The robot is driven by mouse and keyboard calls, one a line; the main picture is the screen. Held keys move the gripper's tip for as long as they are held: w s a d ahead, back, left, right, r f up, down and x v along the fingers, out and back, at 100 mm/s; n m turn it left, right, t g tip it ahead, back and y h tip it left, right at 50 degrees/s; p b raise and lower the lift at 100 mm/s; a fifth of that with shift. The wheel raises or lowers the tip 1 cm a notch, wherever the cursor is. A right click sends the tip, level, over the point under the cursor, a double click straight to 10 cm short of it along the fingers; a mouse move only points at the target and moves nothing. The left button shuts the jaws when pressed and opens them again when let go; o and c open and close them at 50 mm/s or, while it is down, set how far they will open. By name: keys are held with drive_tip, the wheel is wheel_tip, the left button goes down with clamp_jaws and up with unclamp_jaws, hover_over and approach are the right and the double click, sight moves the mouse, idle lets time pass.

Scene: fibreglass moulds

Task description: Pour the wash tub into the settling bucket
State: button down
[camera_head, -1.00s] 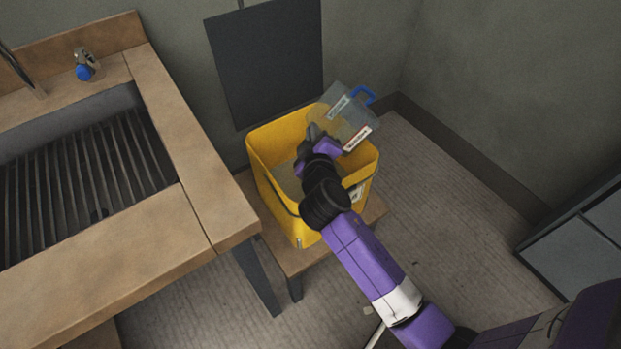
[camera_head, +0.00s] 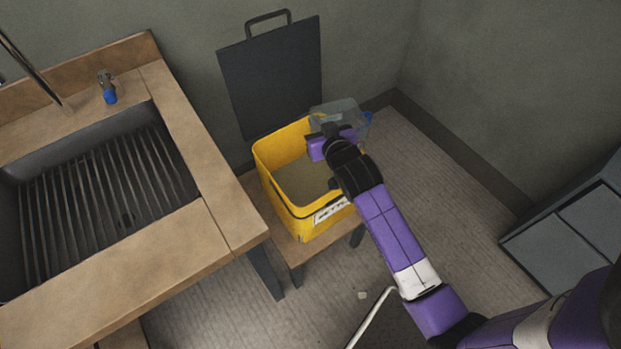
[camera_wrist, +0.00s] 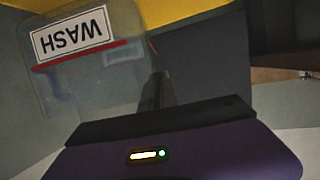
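The wash tub (camera_head: 338,112) is a clear, see-through box with a blue part at its right side. It is held up at the back right rim of the settling bucket, partly hidden by my gripper (camera_head: 328,137). In the wrist view the tub (camera_wrist: 105,75) shows a white WASH label, upside down, and a red line. A dark finger of my gripper (camera_wrist: 157,90) lies against its wall, and the gripper appears shut on it. The settling bucket (camera_head: 283,205) is yellow, with a white label on its front. Grey-brown contents (camera_head: 305,180) show inside it.
The bucket stands on a low wooden stool (camera_head: 290,250). A wooden counter with a ribbed sink (camera_head: 110,190) is at left. A dark board (camera_head: 270,75) leans on the wall behind. Grey cabinets (camera_head: 575,225) stand at right. Floor right of the bucket is clear.

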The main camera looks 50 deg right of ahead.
idle(0.5)
wheel_tip(320, 180, up, 4)
drive_tip(key=p, duration=0.3)
drive_tip(key=shift+p, duration=0.35)
idle(0.6)
